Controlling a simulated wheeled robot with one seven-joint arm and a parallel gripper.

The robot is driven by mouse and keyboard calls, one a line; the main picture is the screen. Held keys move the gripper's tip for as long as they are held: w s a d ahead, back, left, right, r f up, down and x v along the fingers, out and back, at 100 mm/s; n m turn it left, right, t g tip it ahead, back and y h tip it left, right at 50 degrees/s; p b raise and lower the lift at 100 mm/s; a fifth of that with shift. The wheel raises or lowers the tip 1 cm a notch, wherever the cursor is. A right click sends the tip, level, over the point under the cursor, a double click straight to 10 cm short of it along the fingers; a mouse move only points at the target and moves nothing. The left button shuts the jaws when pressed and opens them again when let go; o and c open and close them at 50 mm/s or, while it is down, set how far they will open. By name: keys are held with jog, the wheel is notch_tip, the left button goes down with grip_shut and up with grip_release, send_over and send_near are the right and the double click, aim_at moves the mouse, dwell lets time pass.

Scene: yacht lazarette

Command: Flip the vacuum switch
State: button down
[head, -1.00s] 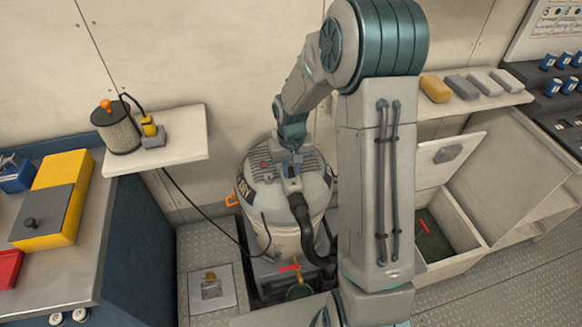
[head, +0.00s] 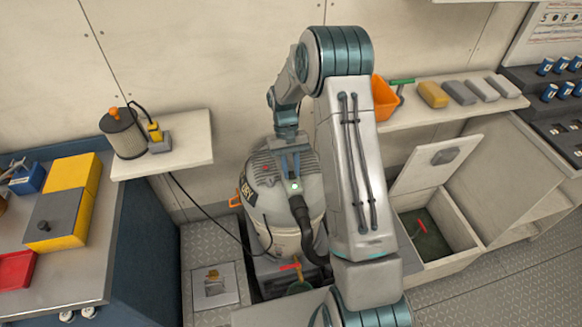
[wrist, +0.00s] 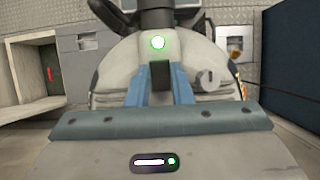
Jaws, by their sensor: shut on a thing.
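The vacuum (head: 314,188) is a grey drum with a dark hose, standing against the wall. It also shows in the wrist view (wrist: 118,58). A small round lamp glows green on its top, in the head view (head: 295,186) and the wrist view (wrist: 158,42). My gripper (head: 294,165) reaches down onto the vacuum's lid. In the wrist view its two blue fingers (wrist: 160,76) are close together, shut on a small part of the lid, seemingly the vacuum switch, mostly hidden between them. A round grey knob (wrist: 208,78) sits beside the fingers. A red button (head: 265,168) shows on the lid.
A power cord runs from a wall shelf (head: 190,150) at left. A blue workbench (head: 140,235) with yellow boxes stands at left. An open-lidded locker (head: 455,232) and a shelf (head: 400,118) with an orange scoop (head: 384,98) are at right.

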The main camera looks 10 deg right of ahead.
jog(key=c, duration=1.3)
grip_release()
jog(key=b+v, duration=0.1)
jog(key=v, duration=1.3)
jog(key=shift+b, duration=0.4)
jog(key=shift+f, duration=0.1)
